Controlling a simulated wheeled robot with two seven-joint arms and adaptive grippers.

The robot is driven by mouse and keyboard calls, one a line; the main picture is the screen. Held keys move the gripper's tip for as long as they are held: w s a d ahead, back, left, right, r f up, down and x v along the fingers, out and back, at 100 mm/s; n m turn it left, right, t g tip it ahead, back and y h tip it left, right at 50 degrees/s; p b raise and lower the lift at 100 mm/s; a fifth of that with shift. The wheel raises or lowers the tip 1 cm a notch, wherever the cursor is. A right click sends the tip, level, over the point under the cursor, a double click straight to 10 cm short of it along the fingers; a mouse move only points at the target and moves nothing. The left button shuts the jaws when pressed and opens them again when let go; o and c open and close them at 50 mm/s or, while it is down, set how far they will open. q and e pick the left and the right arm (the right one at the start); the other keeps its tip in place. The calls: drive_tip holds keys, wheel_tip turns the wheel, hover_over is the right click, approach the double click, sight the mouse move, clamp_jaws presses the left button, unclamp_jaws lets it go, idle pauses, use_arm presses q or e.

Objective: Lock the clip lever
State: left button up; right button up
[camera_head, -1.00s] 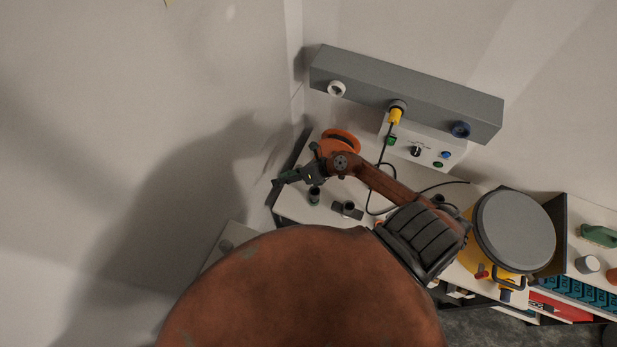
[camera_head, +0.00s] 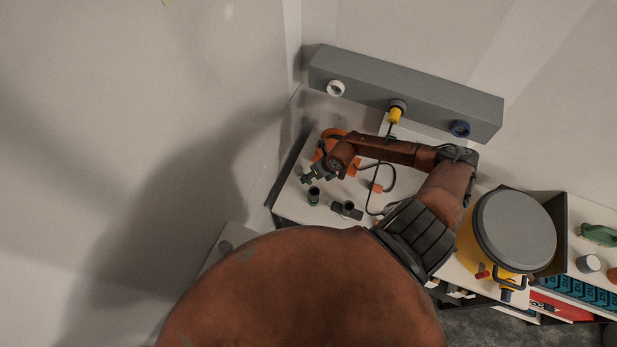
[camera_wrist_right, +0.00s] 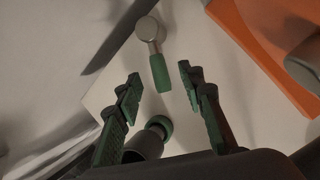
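A lever with a round silver head and a green grip (camera_wrist_right: 159,72) shows in the right wrist view; I take it to be the clip lever. My right gripper (camera_wrist_right: 160,78) is open, with its dark green fingertips on either side of the grip. I see a gap on both sides, and cannot tell the height difference. In the head view the right gripper (camera_head: 308,175) is over the left end of the white bench (camera_head: 290,208), and the lever is not clearly made out there. My left gripper is not in view.
A dark cylinder with a green rim (camera_wrist_right: 152,138) stands near the right gripper; an orange part (camera_wrist_right: 262,45) is to its right. A grey wall box (camera_head: 405,90) with a yellow plug (camera_head: 395,116) is behind. A grey-lidded yellow container (camera_head: 514,232) stands right.

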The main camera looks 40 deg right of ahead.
drive_tip(key=shift+x, duration=1.1)
clamp_jaws()
